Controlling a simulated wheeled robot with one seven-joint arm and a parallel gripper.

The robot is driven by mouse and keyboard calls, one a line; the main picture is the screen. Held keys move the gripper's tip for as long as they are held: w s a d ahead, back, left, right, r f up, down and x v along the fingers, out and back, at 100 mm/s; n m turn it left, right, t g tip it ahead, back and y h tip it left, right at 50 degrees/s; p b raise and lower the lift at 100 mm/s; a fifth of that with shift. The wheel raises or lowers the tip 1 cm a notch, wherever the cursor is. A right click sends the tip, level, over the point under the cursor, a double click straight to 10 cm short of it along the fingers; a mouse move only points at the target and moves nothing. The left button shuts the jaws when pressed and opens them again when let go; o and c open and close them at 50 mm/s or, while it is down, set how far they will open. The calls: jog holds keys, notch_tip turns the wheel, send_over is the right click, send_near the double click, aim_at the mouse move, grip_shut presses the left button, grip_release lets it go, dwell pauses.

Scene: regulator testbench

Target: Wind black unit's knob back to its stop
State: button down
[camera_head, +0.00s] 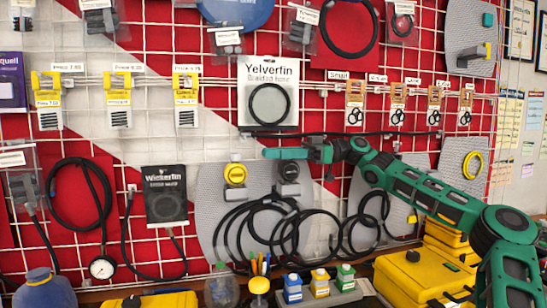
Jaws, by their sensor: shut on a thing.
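The black unit (289,188) is mounted on a grey panel on the wall grid, with its round black knob (288,170) at the top. My green gripper (284,154) reaches in from the right and lies at the knob's upper edge. It is shut on the knob, though the fingertips are small and partly hidden in this view. A similar yellow unit (235,174) sits just to the left, apart from my gripper. The knob's turn position cannot be read.
Black hoses (265,225) hang in loops below the units. A hanging Yelverfin pack (268,90) is just above my gripper. Small blue, yellow and green-capped bottles (320,285) and a yellow case (415,275) stand below.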

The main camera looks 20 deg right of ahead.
jog(key=shift+s+n+g, duration=0.15)
jog(key=shift+n+g, duration=0.35)
jog(key=shift+g, duration=0.3)
jog(key=shift+s+n+g, duration=0.15)
jog(key=shift+n+g, duration=0.35)
jog(key=shift+g, duration=0.3)
jog(key=c, duration=1.5)
grip_release()
